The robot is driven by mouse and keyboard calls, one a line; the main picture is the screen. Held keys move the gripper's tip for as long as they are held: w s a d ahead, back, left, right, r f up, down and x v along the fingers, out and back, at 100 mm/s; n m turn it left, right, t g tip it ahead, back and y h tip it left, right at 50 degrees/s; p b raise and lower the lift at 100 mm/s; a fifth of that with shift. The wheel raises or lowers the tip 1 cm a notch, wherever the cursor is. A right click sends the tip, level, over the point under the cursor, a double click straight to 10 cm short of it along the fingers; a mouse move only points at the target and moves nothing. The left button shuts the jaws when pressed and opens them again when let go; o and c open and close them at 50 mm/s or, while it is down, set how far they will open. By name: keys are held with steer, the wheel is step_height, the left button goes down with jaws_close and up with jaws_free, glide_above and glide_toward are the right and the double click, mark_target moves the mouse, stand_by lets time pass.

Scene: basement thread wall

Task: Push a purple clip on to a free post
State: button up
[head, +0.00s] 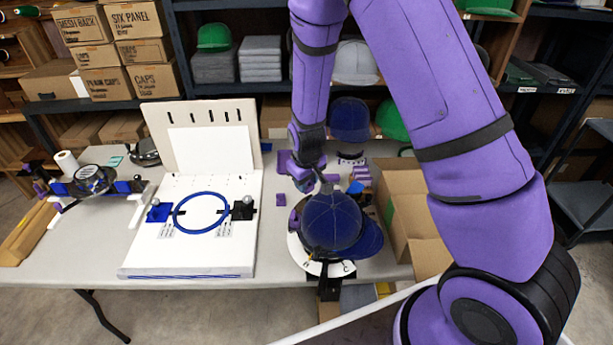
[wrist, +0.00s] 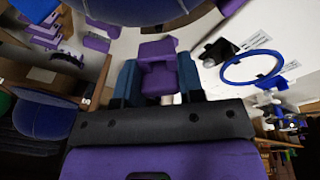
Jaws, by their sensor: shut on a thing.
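My gripper (head: 322,184) is just behind the navy cap (head: 332,220), above the table. In the wrist view its two dark teal fingers (wrist: 159,78) are shut on a purple clip (wrist: 158,66). The cap sits on a white ring-shaped base (head: 296,250) with letter labels at its front. A purple piece (head: 293,221) is at the left side of the cap; I cannot tell if it sits on a post. Loose purple clips (head: 361,173) lie behind the cap to the right, and a small purple piece (head: 281,200) lies to its left. No free post is clearly visible.
A white board (head: 190,245) with a blue hoop (head: 201,212) stands left on the table. An open cardboard box (head: 405,195) stands close right of the cap. Another navy cap (head: 349,119) is behind my gripper. Shelves line the back wall.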

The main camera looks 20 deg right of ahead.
mark_target(306, 200)
steer(key=shift+w+d+f, duration=0.1)
steer(key=shift+w+f, duration=0.15)
steer(key=shift+f, duration=1.05)
steer(key=shift+w+d+f, duration=0.1)
steer(key=shift+w+f, duration=0.1)
steer(key=shift+f, duration=1.1)
steer(key=shift+f, duration=0.5)
steer(key=o, duration=1)
steer(key=shift+c, duration=0.2)
steer(key=r, duration=0.3)
steer(key=s+r, duration=0.1)
steer(key=r, duration=0.7)
steer(key=shift+s+a, duration=0.3)
